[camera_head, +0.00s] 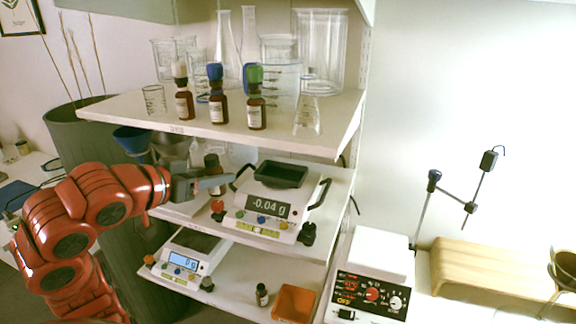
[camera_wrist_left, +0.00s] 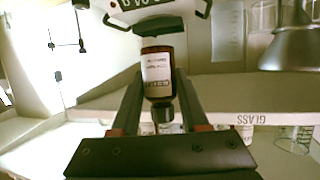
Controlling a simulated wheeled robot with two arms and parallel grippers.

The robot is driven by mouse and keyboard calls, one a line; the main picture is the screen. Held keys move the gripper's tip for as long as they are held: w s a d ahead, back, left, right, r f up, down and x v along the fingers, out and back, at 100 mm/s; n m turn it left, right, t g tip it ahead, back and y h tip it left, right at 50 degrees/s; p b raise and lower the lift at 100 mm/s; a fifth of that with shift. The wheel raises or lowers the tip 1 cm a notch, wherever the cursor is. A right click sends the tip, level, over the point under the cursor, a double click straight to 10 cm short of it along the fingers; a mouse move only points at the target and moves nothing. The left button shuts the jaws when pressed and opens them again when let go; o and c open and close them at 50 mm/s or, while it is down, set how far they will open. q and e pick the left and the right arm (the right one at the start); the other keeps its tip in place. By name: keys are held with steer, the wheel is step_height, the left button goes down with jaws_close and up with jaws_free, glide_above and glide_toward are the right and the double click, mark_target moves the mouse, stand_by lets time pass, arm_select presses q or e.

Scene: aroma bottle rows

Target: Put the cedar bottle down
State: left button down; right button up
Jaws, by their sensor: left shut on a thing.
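My left gripper (camera_head: 211,184) reaches in from the left, in front of the middle shelf (camera_head: 318,218), and is shut on a small brown bottle, the cedar bottle (camera_head: 212,161). The bottle also shows in the left wrist view (camera_wrist_left: 157,70), between the two fingers of the gripper (camera_wrist_left: 157,112). It has a pale label whose words I cannot read. It is beside the left side of the balance (camera_head: 268,207) that reads -0.04 g. I cannot tell whether its base touches the shelf. My right gripper is not in view.
Three brown bottles with white (camera_head: 183,104), blue (camera_head: 217,106) and green (camera_head: 256,108) caps stand on the top shelf (camera_head: 140,112), before glassware. The bottom shelf holds another balance (camera_head: 186,262), a small bottle (camera_head: 262,295) and an orange tray (camera_head: 294,304).

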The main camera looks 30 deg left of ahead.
arm_select(q)
steer(key=shift+w+f+t, duration=0.25)
steer(key=shift+t, duration=0.15)
steer(key=w+f+p, duration=0.1)
steer(key=w, duration=0.5)
steer(key=w+f+t+p, duration=0.1)
steer(key=w, duration=0.6)
steer(key=w+f+t+p, duration=0.1)
steer(key=w, duration=0.6)
steer(key=shift+a+p, duration=0.15)
steer(key=shift+p, duration=0.25)
steer(key=shift+w+f, duration=0.15)
steer(key=shift+f, duration=0.35)
steer(key=shift+w+f, duration=0.15)
steer(key=shift+f, duration=0.35)
steer(key=shift+w+f+p, duration=0.4)
steer(key=shift+f+p, duration=0.15)
steer(key=shift+p, duration=0.25)
steer(key=g+p, duration=0.1)
steer(key=w+g+p, duration=0.1)
steer(key=g, duration=0.1)
steer(key=shift+r, duration=0.1)
steer(key=shift+f+p, duration=0.25)
steer(key=shift+p, duration=0.15)
steer(key=shift+f, duration=0.4)
steer(key=shift+f, duration=0.1)
